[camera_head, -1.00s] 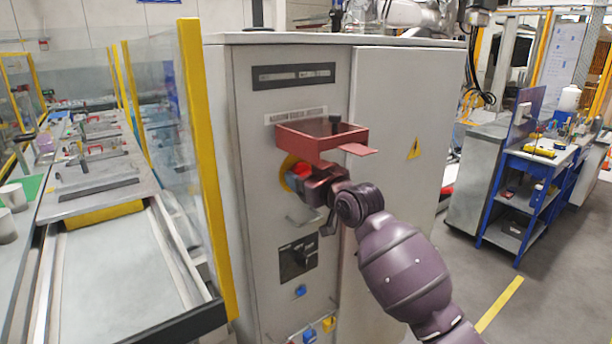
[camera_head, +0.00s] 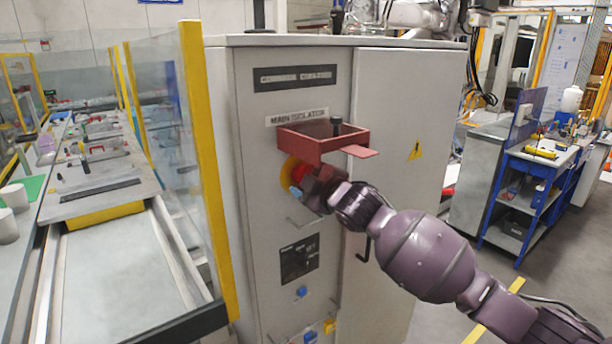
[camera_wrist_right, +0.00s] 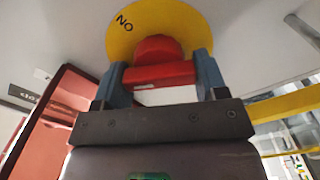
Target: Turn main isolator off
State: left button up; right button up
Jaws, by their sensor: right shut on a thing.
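The main isolator is a red rotary handle (camera_head: 299,173) on a yellow disc (camera_head: 288,168), under the "MAIN ISOLATOR" label (camera_head: 297,117) on the grey cabinet (camera_head: 263,215). My right gripper (camera_head: 301,188) is at the handle. In the right wrist view, the gripper's blue-grey fingers (camera_wrist_right: 161,76) are shut on the red handle (camera_wrist_right: 158,68), one on each side. The yellow disc (camera_wrist_right: 190,20) lies behind them, with its "ON" marking upside down at upper left. The gripper partly covers the handle in the head view. My left gripper is not in view.
A red open box (camera_head: 322,144) juts from the cabinet just above the handle; it also shows at left in the wrist view (camera_wrist_right: 60,125). A yellow post (camera_head: 207,170) stands left.

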jog(key=n, duration=0.5)
jog(key=shift+f, duration=0.15)
jog(key=shift+n, duration=0.3)
dwell(0.3)
jog(key=o, duration=0.6)
jog(key=b+v, duration=0.2)
jog(key=v, duration=0.8)
jog(key=shift+s+d, duration=0.2)
jog(key=shift+s, duration=0.15)
